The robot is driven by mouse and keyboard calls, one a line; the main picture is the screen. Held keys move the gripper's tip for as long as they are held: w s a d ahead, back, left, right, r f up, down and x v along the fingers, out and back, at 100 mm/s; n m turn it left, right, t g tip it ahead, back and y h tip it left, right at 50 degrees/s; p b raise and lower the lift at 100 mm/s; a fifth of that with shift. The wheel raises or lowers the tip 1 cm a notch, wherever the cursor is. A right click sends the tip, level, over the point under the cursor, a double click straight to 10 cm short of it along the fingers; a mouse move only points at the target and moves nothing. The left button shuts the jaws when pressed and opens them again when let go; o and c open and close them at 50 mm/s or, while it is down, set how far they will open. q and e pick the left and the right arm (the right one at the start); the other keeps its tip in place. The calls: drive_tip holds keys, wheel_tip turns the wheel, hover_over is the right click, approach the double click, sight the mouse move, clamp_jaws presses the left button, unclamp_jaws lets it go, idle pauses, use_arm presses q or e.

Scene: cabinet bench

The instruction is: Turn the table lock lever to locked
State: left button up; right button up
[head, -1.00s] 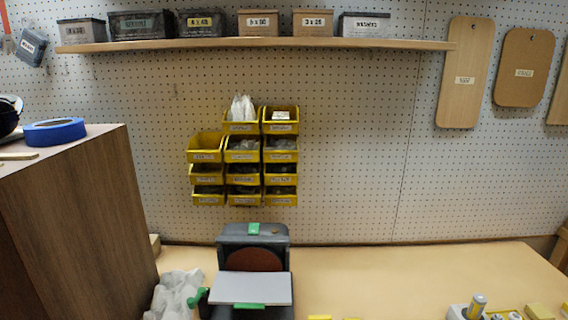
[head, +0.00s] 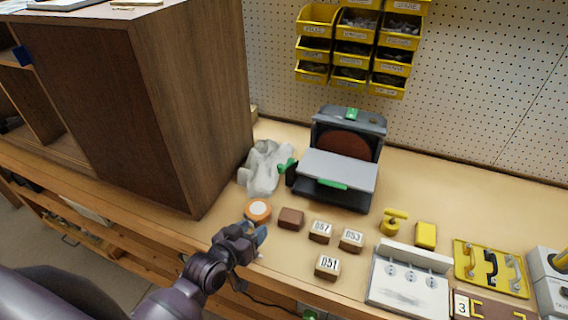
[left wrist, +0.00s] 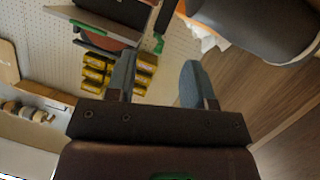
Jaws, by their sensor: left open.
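The disc sander (head: 345,140) stands on the bench with its grey table plate (head: 340,170) in front of a reddish-brown disc. A green lever (head: 287,165) sticks out at the left side of the table, which I take for the table lock lever. Its exact setting is too small to read. My left gripper (head: 256,236) is low and in front of the sander, apart from the lever, beside an orange roll (head: 258,209). In the left wrist view its fingers (left wrist: 158,85) are spread and nothing is between them. My right gripper is not in view.
A wooden cabinet (head: 190,100) stands close on the left. A crumpled grey-white cloth (head: 264,166) lies beside the lever. A brown block (head: 291,218) and several numbered blocks (head: 327,266) lie in front of the sander. A yellow plate with handles (head: 490,268) is at right.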

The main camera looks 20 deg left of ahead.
sight(279, 170)
use_arm(q)
drive_tip(key=w+r+n+t, duration=0.1)
drive_tip(key=w+n, duration=0.2)
drive_tip(key=n, duration=0.7)
drive_tip(key=w+r+n+t, duration=0.1)
drive_tip(key=w+n, duration=0.3)
drive_tip(key=n, duration=0.7)
drive_tip(key=w+r+n+t, duration=0.1)
drive_tip(key=w+n, duration=0.3)
drive_tip(key=n, duration=0.7)
drive_tip(key=shift+w+a+r+t+b, duration=0.15)
drive_tip(key=shift+a+r+t+b, duration=0.05)
drive_tip(key=shift+r+t+b, duration=0.25)
drive_tip(key=n, duration=0.2)
drive_tip(key=n+y, duration=0.1)
drive_tip(key=n, duration=0.1)
drive_tip(key=shift+a+f, duration=0.3)
drive_tip(key=shift+w+n, duration=0.15)
drive_tip(key=shift+n, duration=0.15)
drive_tip(key=shift+w, duration=0.25)
drive_tip(key=w, duration=0.5)
drive_tip(key=w+b, duration=0.1)
drive_tip(key=w, duration=0.2)
drive_tip(key=shift+w+d, duration=0.15)
drive_tip(key=shift+d, duration=0.15)
drive_tip(key=shift+w, duration=0.9)
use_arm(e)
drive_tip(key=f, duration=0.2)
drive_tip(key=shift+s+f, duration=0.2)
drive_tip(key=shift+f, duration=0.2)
